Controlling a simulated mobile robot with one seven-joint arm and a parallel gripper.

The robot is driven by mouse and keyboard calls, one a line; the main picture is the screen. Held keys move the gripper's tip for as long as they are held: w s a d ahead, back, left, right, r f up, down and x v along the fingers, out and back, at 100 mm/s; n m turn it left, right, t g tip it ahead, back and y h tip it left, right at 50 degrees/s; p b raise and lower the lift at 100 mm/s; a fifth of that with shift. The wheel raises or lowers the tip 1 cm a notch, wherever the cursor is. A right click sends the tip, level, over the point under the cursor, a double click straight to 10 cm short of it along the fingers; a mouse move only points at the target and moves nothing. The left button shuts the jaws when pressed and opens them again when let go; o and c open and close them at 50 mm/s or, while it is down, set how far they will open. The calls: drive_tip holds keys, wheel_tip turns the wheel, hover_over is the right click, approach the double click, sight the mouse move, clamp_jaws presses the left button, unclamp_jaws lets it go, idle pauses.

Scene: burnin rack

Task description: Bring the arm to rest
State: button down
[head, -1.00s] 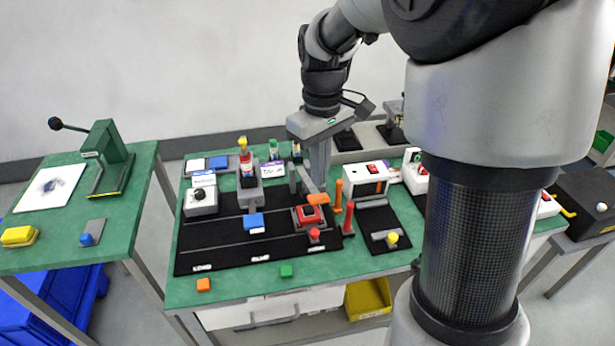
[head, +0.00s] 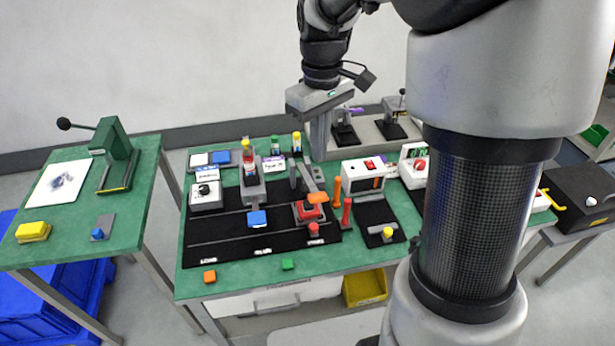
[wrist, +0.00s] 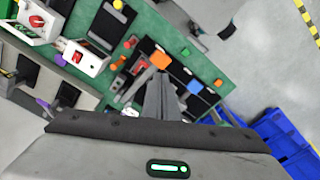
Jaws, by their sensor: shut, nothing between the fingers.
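My gripper (head: 318,158) hangs from my arm over the back part of the middle green table (head: 230,283), fingers pointing down. Its fingers are together with nothing between them. In the head view the fingertips overlap the area behind the lever with the orange end (head: 317,197); I cannot tell the exact height above the table.
A red-button fixture (head: 310,212), orange and red posts (head: 347,212) and a white box with a red switch (head: 364,176) stand near the gripper. A green press (head: 115,155) stands on the left table. A black box (head: 583,196) is at right.

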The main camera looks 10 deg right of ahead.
idle(0.3)
drive_tip(key=s+r+m+t, duration=0.2)
drive_tip(key=s+r, duration=0.3)
drive_tip(key=s, duration=0.4)
drive_tip(key=s+r+m+t+p, duration=0.1)
drive_tip(key=s+r+m+t, duration=0.2)
drive_tip(key=s, duration=0.6)
drive_tip(key=shift+s+r+m+t, duration=0.15)
drive_tip(key=shift+r+m+t, duration=0.25)
drive_tip(key=shift+r, duration=0.45)
